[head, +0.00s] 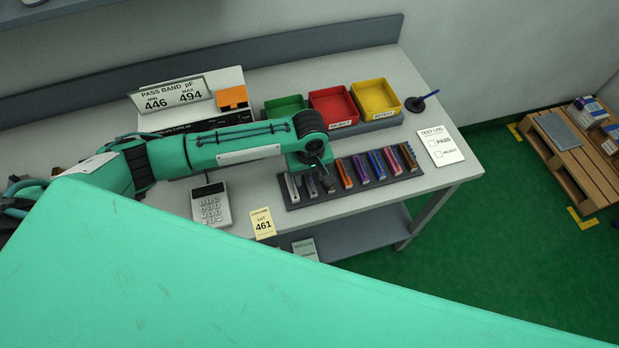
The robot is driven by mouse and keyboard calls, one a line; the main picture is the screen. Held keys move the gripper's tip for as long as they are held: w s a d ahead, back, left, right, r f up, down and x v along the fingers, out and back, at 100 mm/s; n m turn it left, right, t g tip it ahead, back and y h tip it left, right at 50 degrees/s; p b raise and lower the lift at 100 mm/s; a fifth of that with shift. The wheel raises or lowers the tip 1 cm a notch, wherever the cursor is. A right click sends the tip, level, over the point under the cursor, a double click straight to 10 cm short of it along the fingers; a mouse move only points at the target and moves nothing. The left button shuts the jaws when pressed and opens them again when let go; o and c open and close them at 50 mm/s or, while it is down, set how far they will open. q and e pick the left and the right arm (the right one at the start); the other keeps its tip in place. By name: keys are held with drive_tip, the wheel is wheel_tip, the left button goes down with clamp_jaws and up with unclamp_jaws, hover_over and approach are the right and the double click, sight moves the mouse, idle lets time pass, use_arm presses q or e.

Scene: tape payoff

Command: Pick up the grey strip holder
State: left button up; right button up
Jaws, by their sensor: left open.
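A dark rack (299,204) lies near the front edge of the table and holds a row of coloured strip holders. At its left end stand a light grey strip holder (292,188) and a darker grey one (311,187); I cannot tell for certain which one the task names. My left gripper (327,184) points down over the left part of the rack, just right of these two. It is open, and its fingers are small and dark here. Whether it touches a holder is unclear. My right gripper is not in view.
Further right in the rack are orange (345,174), purple (376,165) and brown (409,157) holders. Behind stand green, red (333,106) and yellow (376,98) bins. A keypad device (211,206) and lot card (263,223) lie left; a test log (440,146) lies right.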

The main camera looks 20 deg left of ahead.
use_arm(q)
drive_tip(key=shift+f, duration=0.9)
clamp_jaws()
drive_tip(key=shift+r, duration=0.1)
